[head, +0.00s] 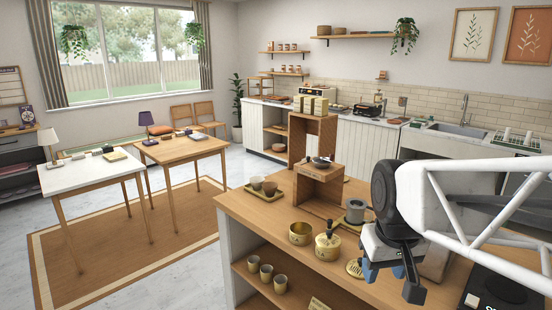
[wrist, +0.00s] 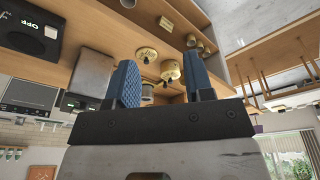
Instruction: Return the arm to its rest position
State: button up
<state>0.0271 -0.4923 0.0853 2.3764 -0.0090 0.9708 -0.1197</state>
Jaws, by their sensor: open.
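My gripper (head: 391,280) hangs at the right of the head view, over the right part of the wooden coffee cart (head: 262,210). Its dark jaws with blue pads are apart, with nothing held between them. In the wrist view my gripper (wrist: 163,72) shows its two blue fingers spread, with the cart top beyond them, seen upside down. My white arm reaches in from the right edge of the head view and hides part of the cart.
The cart holds a brass bowl (head: 301,233), a brass pot (head: 328,246), a grey canister (head: 355,211), a tray with cups (head: 264,186) and a wooden riser (head: 318,187). A black scale-like device (head: 500,290) is at lower right. Open floor lies left of the cart.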

jog(key=s+f+m, duration=0.1)
jog(key=s+f, duration=0.3)
jog(key=s, duration=0.4)
jog(key=shift+s+a, duration=0.3)
jog(key=shift+a, duration=0.1)
